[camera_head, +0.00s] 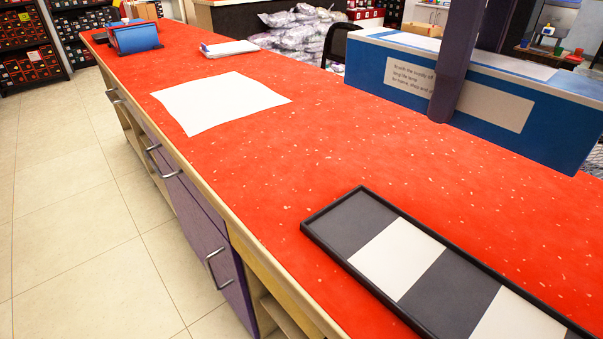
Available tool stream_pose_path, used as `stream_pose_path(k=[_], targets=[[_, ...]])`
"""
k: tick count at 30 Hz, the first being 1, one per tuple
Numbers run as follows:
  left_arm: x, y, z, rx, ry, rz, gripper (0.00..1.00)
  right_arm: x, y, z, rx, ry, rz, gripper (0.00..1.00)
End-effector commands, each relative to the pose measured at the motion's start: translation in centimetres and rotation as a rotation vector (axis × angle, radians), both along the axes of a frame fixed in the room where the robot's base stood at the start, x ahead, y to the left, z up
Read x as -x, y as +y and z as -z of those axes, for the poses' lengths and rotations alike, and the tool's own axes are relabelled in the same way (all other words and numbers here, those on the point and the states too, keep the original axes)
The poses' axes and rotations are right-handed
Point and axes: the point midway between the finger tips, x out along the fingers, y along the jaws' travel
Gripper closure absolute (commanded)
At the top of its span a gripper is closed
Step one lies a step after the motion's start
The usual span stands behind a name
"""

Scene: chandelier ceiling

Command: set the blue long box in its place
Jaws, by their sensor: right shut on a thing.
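The blue long box (535,130), with a pale printed label on its near side and white and blue bands on top, is at the upper right. My right gripper (456,75) is shut on it near its middle, with one finger down the near side and the other behind. The box seems to be held over the right side of the red counter, but I cannot tell its exact height. A black-rimmed tray (365,218) with dark and white sections lies at the front right of the counter, and its visible sections are empty. My left gripper is not in view.
A white sheet (220,100) lies flat on the red counter (270,170). Farther back are a white stack (230,48) and a blue object (135,37). Bare counter lies between sheet and tray. Plastic-wrapped packages (300,30) are piled behind the counter.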

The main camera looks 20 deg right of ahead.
Motion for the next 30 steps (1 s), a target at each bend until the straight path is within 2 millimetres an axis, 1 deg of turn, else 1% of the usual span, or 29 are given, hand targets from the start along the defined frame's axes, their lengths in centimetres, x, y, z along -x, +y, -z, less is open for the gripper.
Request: stream_pose_path(k=[2, 5, 6, 8, 12, 15, 18, 21, 26, 30], targets=[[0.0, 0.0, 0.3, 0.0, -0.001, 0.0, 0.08, 0.0, -0.3, 0.5, -0.001, 0.001, 0.014, 1.0], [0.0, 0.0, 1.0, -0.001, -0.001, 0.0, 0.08, 0.0, -0.4, 2.4, -0.001, 0.005, 0.017, 1.0], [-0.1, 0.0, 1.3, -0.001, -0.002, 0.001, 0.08, 0.1, -0.3, 3.5, -0.001, 0.007, 0.017, 1.0], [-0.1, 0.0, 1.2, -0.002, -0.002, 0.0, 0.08, 0.1, -0.4, 5.1, 0.0, 0.009, 0.018, 1.0], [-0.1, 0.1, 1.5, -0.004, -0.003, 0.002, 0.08, 0.2, -0.4, 9.3, 0.0, 0.009, 0.016, 1.0], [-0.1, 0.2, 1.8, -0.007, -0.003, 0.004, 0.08, 0.2, -0.4, 12.0, 0.001, 0.006, 0.017, 1.0], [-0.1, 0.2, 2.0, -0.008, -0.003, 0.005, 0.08, 0.1, -0.3, 14.1, -0.001, 0.004, 0.017, 1.0], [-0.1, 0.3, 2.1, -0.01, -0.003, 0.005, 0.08, 0.0, -0.3, 15.3, -0.001, 0.001, 0.015, 1.0], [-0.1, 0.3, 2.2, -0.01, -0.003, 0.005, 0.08, 0.0, -0.3, 16.3, 0.0, 0.001, 0.016, 1.0], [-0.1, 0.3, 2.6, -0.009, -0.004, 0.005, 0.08, 0.0, -0.3, 18.5, -0.001, 0.004, 0.016, 1.0]])
